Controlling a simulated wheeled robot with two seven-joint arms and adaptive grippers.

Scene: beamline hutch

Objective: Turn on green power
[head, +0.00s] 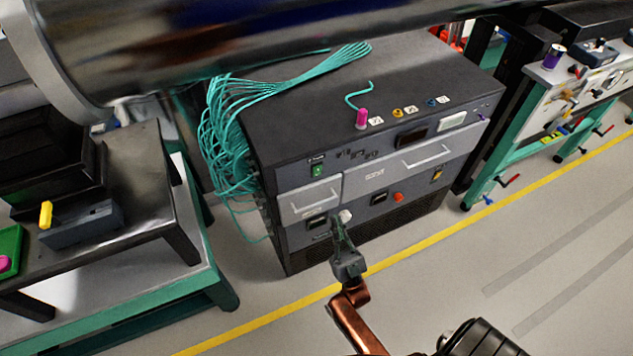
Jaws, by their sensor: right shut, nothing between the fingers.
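The green power switch (317,171) is a small green rocker on the upper left of the front of a dark grey cabinet (290,130). A small label sits just above it. My right gripper (340,222) is in front of the cabinet, below and a little right of the green switch. It is shut and empty, with its fingertips pointing at the cabinet's lower front. They overlap the area beside a white knob (347,215); I cannot tell whether they touch it. The green switch is unobstructed. My left gripper is not in view.
A red button (398,197) and an orange switch (437,174) are on the same front. Teal cables (215,125) hang at the cabinet's left. A black bench (140,180) stands left. A large dark cylinder (270,40) crosses the top. Floor at right is clear.

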